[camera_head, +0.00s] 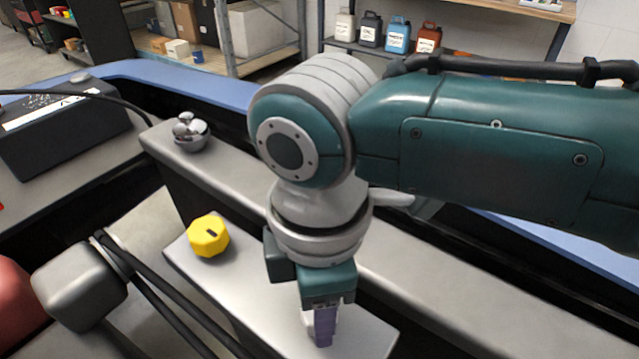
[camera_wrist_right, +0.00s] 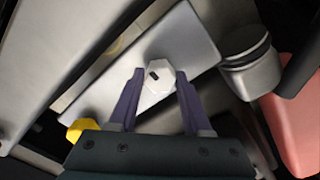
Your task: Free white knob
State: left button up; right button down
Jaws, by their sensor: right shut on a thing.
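The white knob (camera_wrist_right: 158,77) is a faceted, many-sided knob with a small dark slot on top, seen between my right gripper's purple fingers in the wrist view. It sits on a grey ledge (camera_head: 262,290). My right gripper (camera_head: 322,335) points down over the ledge's right end and is shut on the knob, with one finger on each side. In the head view the fingers hide most of the knob, leaving a pale sliver. A yellow knob (camera_head: 208,237) with a dark slot is on the same ledge, farther left. My left gripper is in neither view.
A raised grey beam (camera_head: 235,170) runs behind the ledge and carries a shiny metal piece (camera_head: 190,132). A black box (camera_head: 60,128) with a cable stands at the left. Shelves with bottles (camera_head: 398,36) are far behind. Dark gaps lie beside the beam.

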dwell(0.4)
jog(key=shift+c, duration=1.7)
grip_release()
notch_tip(320, 180, up, 10)
jog(key=p, duration=0.2)
